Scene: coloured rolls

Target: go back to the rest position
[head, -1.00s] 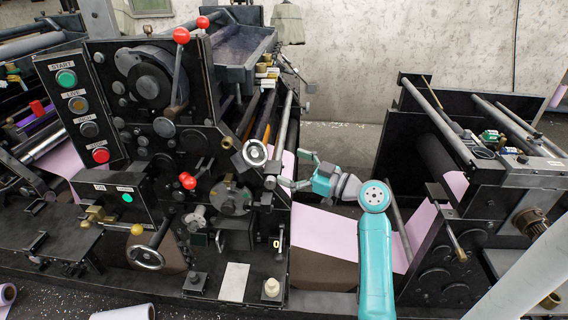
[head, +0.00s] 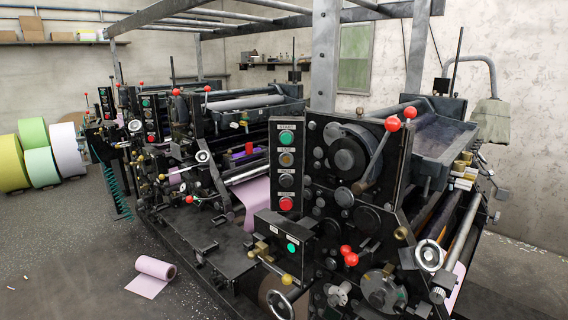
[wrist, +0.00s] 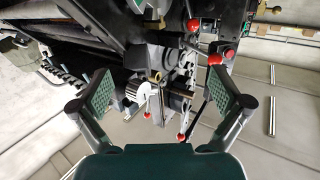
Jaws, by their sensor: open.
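My gripper (wrist: 168,103) shows in the wrist view with its two fingers spread wide apart. The green pads face each other and nothing is between them. Behind the fingers are the black press (wrist: 150,55), a handwheel and red-knobbed levers; I cannot tell how far off they are. My arm and gripper are out of the head view.
The press, with its button panel (head: 286,165), fills the right of the head view. A pink roll (head: 155,268) lies partly unrolled on the floor. Green, yellow-green and white rolls (head: 68,148) stand at the far left. The floor at the lower left is mostly clear.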

